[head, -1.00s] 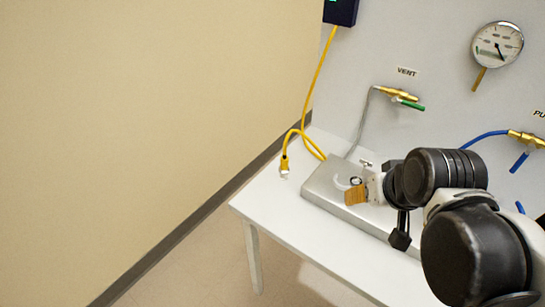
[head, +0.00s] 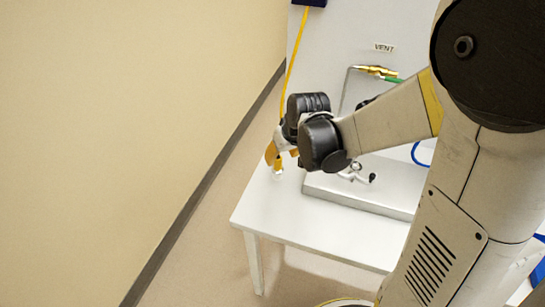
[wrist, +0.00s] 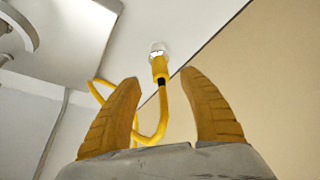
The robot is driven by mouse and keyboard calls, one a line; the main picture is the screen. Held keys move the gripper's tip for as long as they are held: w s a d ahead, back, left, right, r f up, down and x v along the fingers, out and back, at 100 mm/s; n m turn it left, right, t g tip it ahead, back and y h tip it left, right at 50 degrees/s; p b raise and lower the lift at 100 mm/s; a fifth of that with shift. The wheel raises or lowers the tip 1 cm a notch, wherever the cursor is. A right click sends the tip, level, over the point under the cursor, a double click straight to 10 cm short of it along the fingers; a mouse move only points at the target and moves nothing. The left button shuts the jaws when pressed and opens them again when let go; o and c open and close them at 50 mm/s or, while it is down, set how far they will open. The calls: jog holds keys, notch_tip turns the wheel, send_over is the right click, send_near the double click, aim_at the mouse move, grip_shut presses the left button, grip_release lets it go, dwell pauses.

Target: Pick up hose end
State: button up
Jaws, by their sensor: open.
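The yellow hose end (wrist: 159,68), a yellow fitting with a clear whitish tip, shows in the wrist view between and beyond my fingertips. In the head view its tip (head: 278,168) sits low at the left part of the white table, just below my gripper. The yellow hose (head: 293,52) hangs down from a dark box and loops behind the fingers in the wrist view (wrist: 155,135). My gripper (wrist: 161,77) is open, with one orange finger on each side of the fitting and nothing clamped. In the head view my gripper (head: 272,153) is partly hidden by my wrist.
A grey metal plate (head: 385,200) with small fittings lies on the white table (head: 270,215). The VENT valve (head: 378,71) with a green handle is on the back panel. A beige wall (head: 120,120) stands left. The table's front left is clear.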

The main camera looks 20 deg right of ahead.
aim_at(279, 159)
jog(key=b+x, duration=0.2)
jog(key=x, duration=0.3)
jog(key=shift+w+f+b, duration=0.1)
jog(key=shift+w+b, duration=0.1)
jog(key=shift+b, duration=0.15)
jog(key=shift+c, duration=0.5)
grip_shut()
